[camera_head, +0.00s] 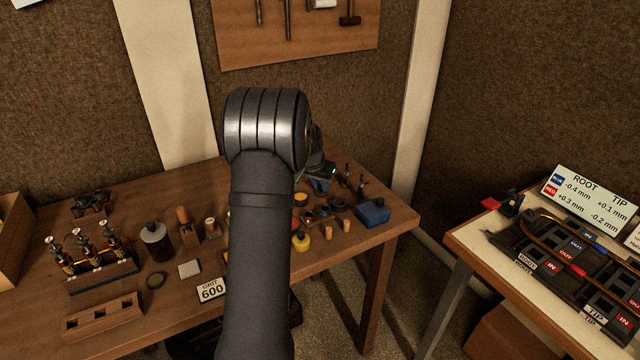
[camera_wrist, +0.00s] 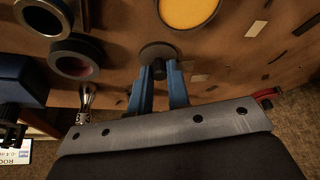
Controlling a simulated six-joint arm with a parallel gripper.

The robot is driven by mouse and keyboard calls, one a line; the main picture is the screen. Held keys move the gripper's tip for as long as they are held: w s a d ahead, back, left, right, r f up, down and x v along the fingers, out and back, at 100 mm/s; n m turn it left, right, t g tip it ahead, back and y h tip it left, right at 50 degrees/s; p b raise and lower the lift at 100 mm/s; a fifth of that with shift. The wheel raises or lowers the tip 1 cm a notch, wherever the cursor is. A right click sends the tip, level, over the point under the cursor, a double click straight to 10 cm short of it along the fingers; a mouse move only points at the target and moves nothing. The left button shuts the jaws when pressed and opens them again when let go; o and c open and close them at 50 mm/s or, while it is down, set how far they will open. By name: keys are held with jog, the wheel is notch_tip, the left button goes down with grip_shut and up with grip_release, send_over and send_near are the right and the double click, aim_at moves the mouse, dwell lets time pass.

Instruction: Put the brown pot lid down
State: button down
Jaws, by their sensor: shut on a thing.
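The brown pot lid (camera_wrist: 157,51) is a small flat disc with a dark knob, in the wrist view. My gripper (camera_wrist: 160,78) has its two blue fingers shut on the lid's knob, with the disc beyond the fingertips over the brown bench. I cannot tell whether the lid touches the bench top. An open pot with yellow-orange contents (camera_wrist: 188,10) is just beyond and right of the lid. In the head view my gripper (camera_head: 320,186) shows in part behind my arm, over the right part of the bench; the lid cannot be made out there.
Dark ring-shaped pieces (camera_wrist: 75,58) lie left of the lid. A blue box (camera_head: 372,211) stands near the right end of the wooden bench (camera_head: 180,335), with small corks (camera_head: 346,226) in front. A valve rack (camera_head: 100,275) and a grey-lidded jar (camera_head: 156,242) stand left.

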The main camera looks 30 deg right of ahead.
aim_at(320, 186)
jog(key=c, duration=1.4)
grip_release()
jog(key=shift+o, duration=0.2)
jog(key=v, duration=1.2)
jog(key=shift+r, duration=0.15)
jog(key=shift+d, duration=0.1)
jog(key=x, duration=1.2)
jog(key=shift+f, duration=0.3)
notch_tip(320, 186, up, 3)
jog(key=shift+f, duration=0.1)
jog(key=shift+r, duration=0.7)
